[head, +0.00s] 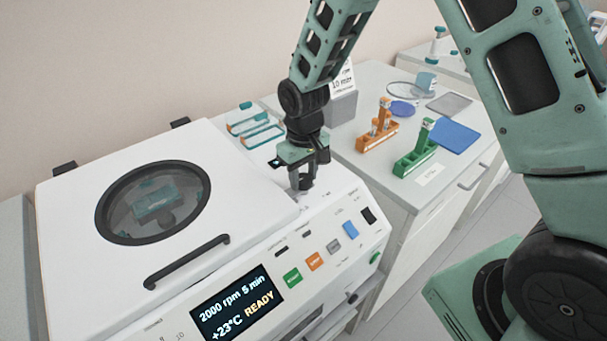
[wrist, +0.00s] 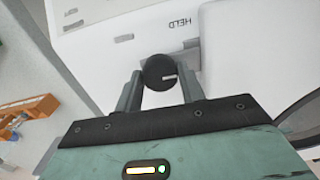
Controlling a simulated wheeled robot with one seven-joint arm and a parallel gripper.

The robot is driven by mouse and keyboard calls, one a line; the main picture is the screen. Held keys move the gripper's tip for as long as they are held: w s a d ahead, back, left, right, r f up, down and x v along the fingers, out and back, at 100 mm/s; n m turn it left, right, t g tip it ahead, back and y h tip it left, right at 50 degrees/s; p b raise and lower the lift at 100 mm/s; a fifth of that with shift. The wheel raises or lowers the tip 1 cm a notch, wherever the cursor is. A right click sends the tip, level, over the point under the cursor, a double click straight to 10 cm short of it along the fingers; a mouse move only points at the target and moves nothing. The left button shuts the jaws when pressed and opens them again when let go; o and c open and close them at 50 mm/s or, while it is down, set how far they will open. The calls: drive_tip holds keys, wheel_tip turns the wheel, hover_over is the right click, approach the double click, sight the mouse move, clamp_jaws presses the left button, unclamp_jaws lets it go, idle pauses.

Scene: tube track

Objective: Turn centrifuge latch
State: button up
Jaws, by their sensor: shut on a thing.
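The white centrifuge (head: 75,235) stands at the left with its lid (head: 225,185) down; the lid has a round window and a black bar handle. My gripper (head: 303,183) points down over the top panel at the lid's right side. In the wrist view, my gripper (wrist: 162,85) is shut on the round black latch knob (wrist: 160,70), one finger on each side. A short light mark on the knob lies roughly crosswise in that view. The word HELD is printed on the panel beside the knob. In the head view my gripper mostly hides the knob.
The front panel has a display (head: 238,302) reading READY and several coloured buttons. On the bench to the right stand an orange rack (head: 377,140), a green rack (head: 416,160), a blue mat (head: 453,135) and a grey block (head: 341,107). Teal-rimmed trays (head: 262,135) lie behind the gripper.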

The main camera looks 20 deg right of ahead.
sight(304, 178)
drive_tip(key=o, duration=1)
wheel_tip(304, 178, up, 18)
drive_tip(key=shift+f+b, duration=0.25)
drive_tip(key=shift+b, duration=1)
drive_tip(key=shift+s, duration=0.1)
drive_tip(key=s+a+f+n, duration=0.1)
drive_tip(key=s+a, duration=0.1)
drive_tip(key=s, duration=0.7)
drive_tip(key=s+a+f+n, duration=0.2)
drive_tip(key=s, duration=0.6)
drive_tip(key=s+a+f+n, duration=0.1)
drive_tip(key=s+a, duration=0.1)
drive_tip(key=s, duration=0.7)
drive_tip(key=shift+s+a+f+y, duration=0.15)
drive_tip(key=shift+s+y, duration=0.15)
drive_tip(key=shift+s, duration=0.05)
